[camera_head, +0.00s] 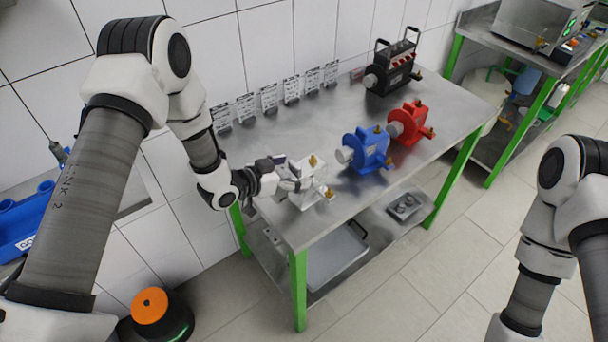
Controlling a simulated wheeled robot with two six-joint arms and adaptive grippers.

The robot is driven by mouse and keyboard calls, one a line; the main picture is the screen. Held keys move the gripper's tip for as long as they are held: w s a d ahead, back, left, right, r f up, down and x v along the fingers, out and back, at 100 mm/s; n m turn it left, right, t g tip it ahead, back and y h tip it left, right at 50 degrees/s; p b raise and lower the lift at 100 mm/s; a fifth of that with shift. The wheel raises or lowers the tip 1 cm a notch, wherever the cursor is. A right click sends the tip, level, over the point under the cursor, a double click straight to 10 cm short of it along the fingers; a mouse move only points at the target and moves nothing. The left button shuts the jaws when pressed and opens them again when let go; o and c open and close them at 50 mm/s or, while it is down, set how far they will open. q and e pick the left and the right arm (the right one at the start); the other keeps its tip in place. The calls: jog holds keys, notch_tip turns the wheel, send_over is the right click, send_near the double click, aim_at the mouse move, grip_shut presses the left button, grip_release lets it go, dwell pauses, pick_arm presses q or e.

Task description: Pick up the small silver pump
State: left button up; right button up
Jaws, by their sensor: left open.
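The small silver pump (313,180) stands on the metal table near its left front corner. It has a brass-coloured fitting on top and another low at its right side. My left gripper (297,180) reaches in from the left, with its fingers at the pump's left side. The jaws are open, and the fingers partly cover the pump's left part. I cannot tell whether they touch it. My right arm stands at the right edge of the view, and its gripper is out of frame.
A blue pump (369,152) and a red pump (410,123) stand right of the silver one. A black device with handles (391,70) is farther back. Small label cards (269,98) line the wall edge. The table's (345,205) front right area is clear.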

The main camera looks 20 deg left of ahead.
pick_arm(q)
jog(key=x, duration=0.3)
jog(key=shift+w+d+f, duration=0.15)
jog(key=shift+d, duration=0.1)
jog(key=shift+a, duration=0.15)
jog(key=shift+c, duration=1)
jog(key=shift+s, duration=0.25)
jog(key=c, duration=1.2)
grip_shut()
jog(key=shift+s, duration=0.1)
